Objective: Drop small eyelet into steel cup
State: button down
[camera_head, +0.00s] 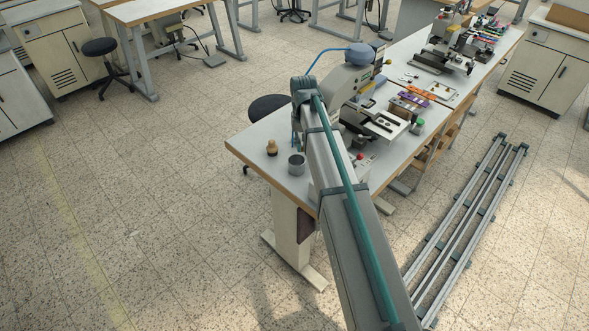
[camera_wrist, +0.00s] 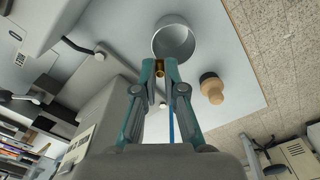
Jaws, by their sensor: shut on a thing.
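The steel cup (camera_head: 297,164) is a grey metal cylinder standing upright near the left end of the workbench. It also shows in the wrist view (camera_wrist: 173,42), with its open mouth facing the camera. My gripper (camera_wrist: 160,68) is shut on a small brass-coloured eyelet (camera_wrist: 160,70), held between the fingertips. In the wrist view the fingertips are just below the cup's rim in the picture; the exact gap and height cannot be told. In the head view my arm hides the gripper and the eyelet.
A stamping press (camera_head: 352,80) stands farther along the workbench (camera_head: 258,136). Trays and small tools lie beyond it.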

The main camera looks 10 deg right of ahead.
jog(key=shift+f+b, duration=1.05)
jog(key=shift+f, duration=1)
jog(key=c, duration=1.2)
grip_release()
notch_tip(320, 180, up, 12)
jog(key=shift+r, duration=0.1)
